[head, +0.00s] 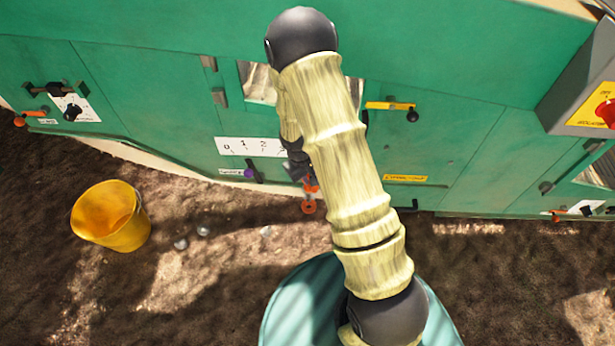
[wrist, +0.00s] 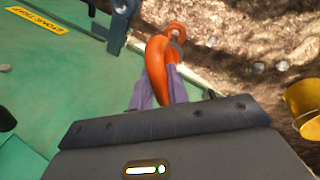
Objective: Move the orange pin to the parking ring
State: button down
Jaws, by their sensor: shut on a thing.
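My gripper (wrist: 159,92) is shut on the orange pin (wrist: 156,62), whose curved orange body rises between the two grey-purple fingers in the wrist view. The pin's far end shows an orange ring-like part with a dark grey piece beside it. In the head view my gripper (head: 296,168) is partly hidden behind my arm, in front of the green machine. Orange parts (head: 309,206) hang just below it. I cannot pick out the parking ring for certain. A dark metal bracket (wrist: 119,24) stands just left of the pin in the wrist view, apart from it.
The green machine wall (head: 440,130) has several latches and a white 0-1-2 label plate (head: 250,147) left of my gripper. A yellow bucket (head: 110,216) stands on the soil at left, with several pale onions or stones (head: 203,231) nearby. A grey switch box (head: 580,85) juts out at right.

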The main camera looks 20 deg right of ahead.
aim_at(308, 189)
dwell(0.4)
jog(key=shift+f+b, duration=3.9)
jog(key=shift+f, duration=0.65)
jog(key=c, duration=1.3)
grip_release()
jog(key=a+r+p, duration=0.1)
jog(key=r+p, duration=0.1)
jog(key=r, duration=0.3)
jog(key=a+r+p, duration=0.1)
jog(key=r+p, duration=0.1)
jog(key=r, duration=0.4)
jog(key=s+a+r+p, duration=0.1)
jog(key=r+p, duration=0.2)
jog(key=r, duration=0.3)
jog(key=shift+s+a, duration=0.1)
jog(key=shift+r, duration=0.1)
